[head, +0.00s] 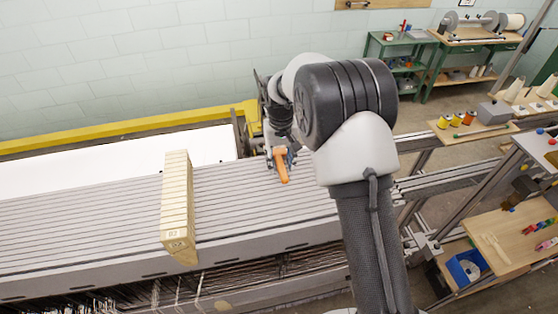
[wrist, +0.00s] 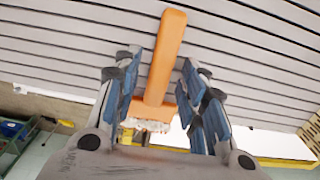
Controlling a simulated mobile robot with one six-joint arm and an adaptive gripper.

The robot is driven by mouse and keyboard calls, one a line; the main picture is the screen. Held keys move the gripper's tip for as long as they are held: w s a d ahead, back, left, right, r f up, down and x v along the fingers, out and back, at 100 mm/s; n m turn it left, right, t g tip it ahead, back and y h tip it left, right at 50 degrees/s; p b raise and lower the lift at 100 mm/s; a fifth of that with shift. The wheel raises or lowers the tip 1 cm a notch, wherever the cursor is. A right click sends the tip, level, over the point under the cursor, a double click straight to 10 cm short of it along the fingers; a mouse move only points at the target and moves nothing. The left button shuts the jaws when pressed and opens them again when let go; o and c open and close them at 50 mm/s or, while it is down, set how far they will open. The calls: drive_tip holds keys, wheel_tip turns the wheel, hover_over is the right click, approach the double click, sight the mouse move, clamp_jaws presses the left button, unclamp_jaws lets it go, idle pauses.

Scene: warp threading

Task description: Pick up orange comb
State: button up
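The orange comb (head: 282,170) is on or just above the grey slatted surface in the head view, right at the end of my gripper (head: 281,157). In the wrist view the comb (wrist: 166,58) lies lengthwise between the blue-padded fingers of my gripper (wrist: 160,72). Its handle points away and its wider end with pale teeth is near the palm. Narrow gaps show between the pads and the handle, so the gripper is open around the comb. Whether a pad touches the wider end, I cannot tell.
A long pale wooden block (head: 177,205) stands across the slats (head: 95,230) to the left. A yellow beam (head: 130,127) runs behind, with a white sheet (head: 110,163) before it. Worktables with spools (head: 457,120) and a blue bin (head: 466,267) are at the right.

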clamp_jaws()
drive_tip(key=shift+r, duration=0.1)
idle(0.4)
